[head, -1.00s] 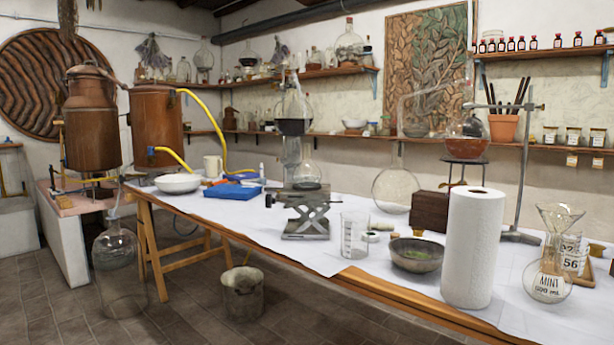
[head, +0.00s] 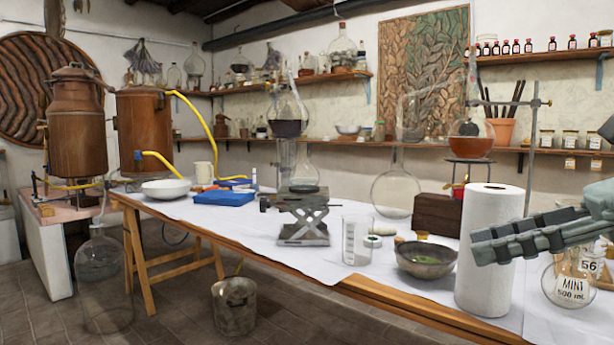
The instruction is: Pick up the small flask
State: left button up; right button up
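Another clear round flask, labelled MINT 500 mL (head: 570,284), sits at the right end of the table, partly covered by my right arm. My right gripper (head: 474,246) reaches in from the right edge, in front of the paper towel roll. Its two grey fingers lie close together in this view, pointing left, with nothing visible between them. It is well apart from the flask on the jack. My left gripper is not in view.
A white paper towel roll (head: 484,275) stands behind the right gripper's fingertips. A grey bowl (head: 426,262), a glass beaker (head: 356,240) and a large round flask (head: 396,194) stand between it and the jack. A metal stand (head: 531,150) rises behind. The table's front edge is mostly clear.

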aim_at(304, 175)
jog(key=i+j+z, duration=0.15)
jog(key=i+j, duration=0.25)
jog(key=i+j+z, duration=0.15)
jog(key=i+j, duration=0.3)
jog(key=i+j+z, duration=0.15)
jog(key=i+j, duration=0.35)
jog(key=i+j+z, duration=0.15)
jog(key=i+j, duration=0.3)
jog(key=i+j+z, duration=0.15)
jog(key=i+j, duration=0.25)
jog(key=j, duration=0.3)
